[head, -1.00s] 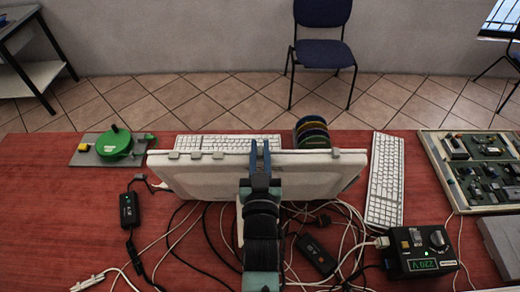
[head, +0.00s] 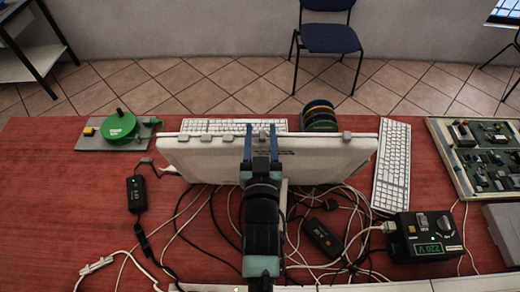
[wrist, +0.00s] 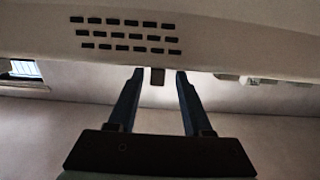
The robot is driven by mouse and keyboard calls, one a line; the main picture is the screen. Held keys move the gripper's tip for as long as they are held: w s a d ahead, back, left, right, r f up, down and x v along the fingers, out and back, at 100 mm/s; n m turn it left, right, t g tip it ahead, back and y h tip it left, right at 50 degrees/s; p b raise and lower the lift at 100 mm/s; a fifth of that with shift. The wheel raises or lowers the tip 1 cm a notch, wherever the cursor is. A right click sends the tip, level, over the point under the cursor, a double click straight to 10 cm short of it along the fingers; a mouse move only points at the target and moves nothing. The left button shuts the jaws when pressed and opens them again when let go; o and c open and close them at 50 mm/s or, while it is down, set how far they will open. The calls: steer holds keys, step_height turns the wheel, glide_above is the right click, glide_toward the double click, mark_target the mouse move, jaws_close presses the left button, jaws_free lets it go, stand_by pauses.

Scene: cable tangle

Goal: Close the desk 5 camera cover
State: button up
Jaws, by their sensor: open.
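A white monitor (head: 320,165) stands in the middle of the red desk, its back towards me. Small grey tabs (head: 212,139) sit along its top edge. In the wrist view, the monitor's vented casing (wrist: 125,52) fills the top, and a small dark tab (wrist: 157,76) sticks out from its edge. My gripper (head: 260,127) is at the monitor's top edge, its fingers apart. In the wrist view, my open gripper (wrist: 154,72) has one fingertip on each side of the dark tab, with gaps visible. I cannot tell whether this tab is the camera cover; no desk number is readable.
Tangled cables (head: 330,235) lie in front of the monitor, around a black power box (head: 427,237) and a black adapter (head: 320,237). A keyboard (head: 392,167) and a circuit-board tray (head: 480,157) are right. A green reel (head: 118,127) is left. Some red desk is bare at left.

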steer(key=s+b, duration=0.2)
steer(key=s, duration=1)
steer(key=shift+s+a+b, duration=0.15)
steer(key=shift+s+b, duration=0.15)
